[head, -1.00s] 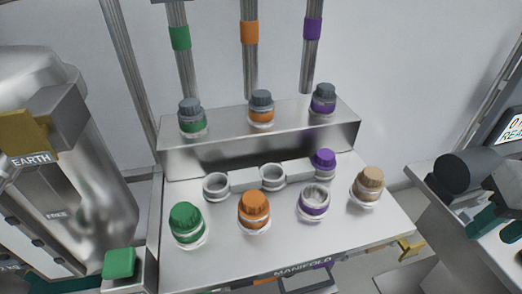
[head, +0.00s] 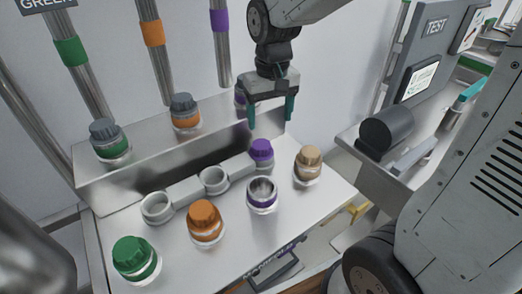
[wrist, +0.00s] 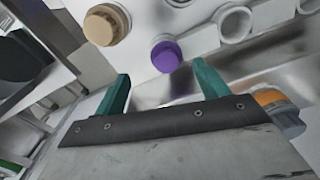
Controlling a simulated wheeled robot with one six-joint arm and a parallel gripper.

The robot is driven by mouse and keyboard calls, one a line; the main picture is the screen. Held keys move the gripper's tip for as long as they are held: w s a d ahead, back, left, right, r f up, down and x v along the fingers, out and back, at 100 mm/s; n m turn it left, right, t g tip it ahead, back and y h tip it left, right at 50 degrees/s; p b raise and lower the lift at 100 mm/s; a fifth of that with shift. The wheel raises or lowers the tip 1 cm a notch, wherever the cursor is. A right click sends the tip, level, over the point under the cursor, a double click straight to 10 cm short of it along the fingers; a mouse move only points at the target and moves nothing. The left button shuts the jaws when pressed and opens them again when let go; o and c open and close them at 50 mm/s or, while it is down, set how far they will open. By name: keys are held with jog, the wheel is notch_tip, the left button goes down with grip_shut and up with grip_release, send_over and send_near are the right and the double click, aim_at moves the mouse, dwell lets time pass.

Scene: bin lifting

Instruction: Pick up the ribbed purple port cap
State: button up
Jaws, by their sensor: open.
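The ribbed purple cap (head: 261,150) sits upright at the back of the metal bench, at the right end of a row of white fittings. In the wrist view the purple cap (wrist: 166,56) lies beyond the fingertips, roughly between them. My gripper (head: 271,122) is open and empty, pointing down above and slightly behind the cap, apart from it. Its teal fingers also show in the wrist view (wrist: 160,75). An open port with a purple band (head: 262,195) stands in front of the cap, with no cap on it.
A tan cap (head: 308,160) stands right of the purple one. Orange (head: 205,219) and green (head: 133,257) caps stand in front and left. A raised metal step (head: 160,150) behind carries grey-capped ports, one partly hidden by my gripper. White open sockets (head: 214,179) lie left of the purple cap.

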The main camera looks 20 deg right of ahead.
aim_at(261, 143)
jog(key=w+f, duration=0.1)
jog(key=w, duration=0.1)
jog(key=w+f, duration=0.1)
jog(key=f, duration=0.1)
jog(key=shift+w+a+f, duration=0.1)
jog(key=shift+w+a, duration=0.25)
jog(key=shift+a, duration=0.05)
notch_tip(261, 143, down, 8)
jog(key=shift+w+d+r, duration=0.1)
jog(key=shift+d+r, duration=0.05)
jog(key=c, duration=1.2)
